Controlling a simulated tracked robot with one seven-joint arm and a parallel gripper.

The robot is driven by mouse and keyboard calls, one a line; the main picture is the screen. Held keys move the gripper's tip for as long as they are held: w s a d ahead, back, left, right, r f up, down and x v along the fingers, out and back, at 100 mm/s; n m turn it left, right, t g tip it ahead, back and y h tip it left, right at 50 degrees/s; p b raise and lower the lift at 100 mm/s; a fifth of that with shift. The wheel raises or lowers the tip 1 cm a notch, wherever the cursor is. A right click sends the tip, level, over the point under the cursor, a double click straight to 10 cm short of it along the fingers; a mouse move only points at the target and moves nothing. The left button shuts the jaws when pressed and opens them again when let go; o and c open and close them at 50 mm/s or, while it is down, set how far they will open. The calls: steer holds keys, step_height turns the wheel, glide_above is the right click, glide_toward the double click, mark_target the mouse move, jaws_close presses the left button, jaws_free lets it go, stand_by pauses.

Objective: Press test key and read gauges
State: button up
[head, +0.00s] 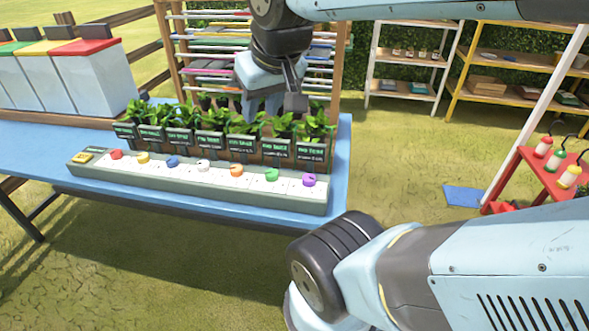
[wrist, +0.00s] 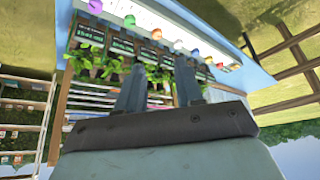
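A long grey-green panel (head: 200,188) lies along the front of the blue table. A yellow square key (head: 82,158) sits at its left end. A row of coloured knobs on white plates runs along it, from a red knob (head: 116,154) to a purple knob (head: 309,180). Any gauge readings are too small to make out. My gripper (head: 262,108) hangs above the plants behind the panel, far to the right of the key. In the wrist view its two fingers (wrist: 160,66) stand apart with nothing between them. The panel (wrist: 222,55) shows upside down beyond them.
Potted plants (head: 212,122) with dark labels (head: 275,150) stand in a row behind the panel. Bins (head: 85,75) with coloured lids stand at the table's back left. A slatted rack (head: 205,55) rises behind. The blue table (head: 40,145) is bare at its left front.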

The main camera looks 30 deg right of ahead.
jaws_close()
stand_by(1.4)
